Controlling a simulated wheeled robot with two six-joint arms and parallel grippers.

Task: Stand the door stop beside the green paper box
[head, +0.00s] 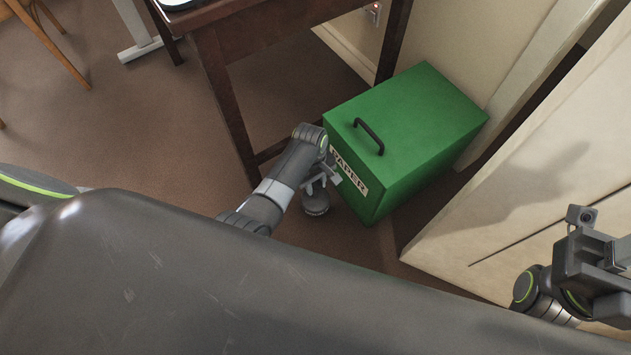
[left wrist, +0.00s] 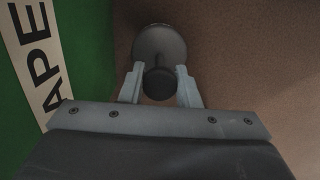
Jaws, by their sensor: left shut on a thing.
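The green paper box (head: 420,130) stands on the floor with a black handle on its lid and a "PAPER" label on its front. Its green side and label also show at the left of the left wrist view (left wrist: 85,60). The dark grey door stop (head: 316,204) is upright, just in front of the box's labelled face. In the left wrist view the door stop (left wrist: 160,45) has a round knob between my fingers and a wider round body beyond. My left gripper (head: 322,180) is shut on the knob. Whether the door stop touches the floor is hard to tell. My right gripper (head: 600,265) is at the right edge, its fingertips unclear.
A dark wooden desk (head: 225,85) stands left of and behind the box, its leg close to my left arm. A cream door (head: 530,190) stands at the right. Open brown floor (head: 120,120) lies to the left.

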